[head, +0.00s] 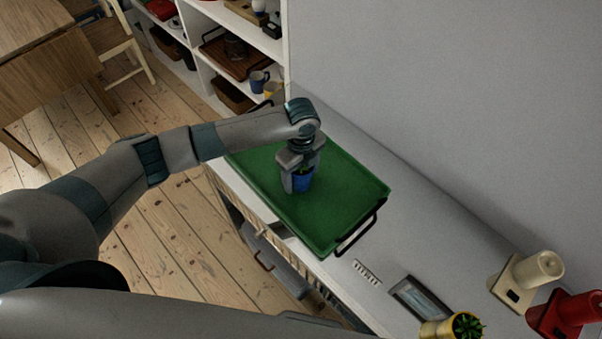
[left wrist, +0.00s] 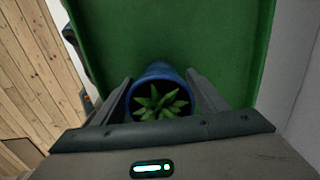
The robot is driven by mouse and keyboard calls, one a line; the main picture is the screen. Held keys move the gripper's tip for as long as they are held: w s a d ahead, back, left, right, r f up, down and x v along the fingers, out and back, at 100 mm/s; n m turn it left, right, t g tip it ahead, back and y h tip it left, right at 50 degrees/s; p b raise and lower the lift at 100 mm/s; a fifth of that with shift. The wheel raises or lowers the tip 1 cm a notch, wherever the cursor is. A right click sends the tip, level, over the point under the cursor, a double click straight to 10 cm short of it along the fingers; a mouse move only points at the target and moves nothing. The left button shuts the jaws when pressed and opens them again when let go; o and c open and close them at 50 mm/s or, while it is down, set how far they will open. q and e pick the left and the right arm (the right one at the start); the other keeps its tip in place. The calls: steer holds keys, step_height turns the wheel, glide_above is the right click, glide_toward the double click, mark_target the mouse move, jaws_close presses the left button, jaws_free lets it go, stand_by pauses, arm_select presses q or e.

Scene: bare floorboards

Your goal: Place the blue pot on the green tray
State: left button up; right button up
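The blue pot (head: 303,183) holds a small green plant and is upright over the green tray (head: 345,189). My left gripper (head: 302,175) is above the tray, pointing down, with its fingers on both sides of the pot. In the left wrist view the pot (left wrist: 158,74) sits between the two fingertips, which appear to press on its sides. The green tray (left wrist: 225,40) fills the background there. I cannot tell whether the pot's base touches the tray. My right gripper does not show.
The tray lies on a white cabinet top (head: 395,203) along a grey wall. A picture frame (head: 420,300), a yellow pot with a succulent (head: 436,329), and a cream object (head: 528,277) and a red one (head: 570,314) stand at the right. Shelves (head: 240,60) are behind.

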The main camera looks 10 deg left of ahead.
arm_select(q)
steer(key=shift+o, duration=0.3)
steer(key=shift+r, duration=0.2)
steer(key=shift+w+r, duration=0.1)
steer(key=shift+r, duration=0.45)
step_height(320, 180, up, 10)
steer(key=b, duration=0.4)
steer(key=shift+r, duration=0.45)
steer(key=shift+s+f, duration=0.1)
steer(key=shift+s, duration=0.1)
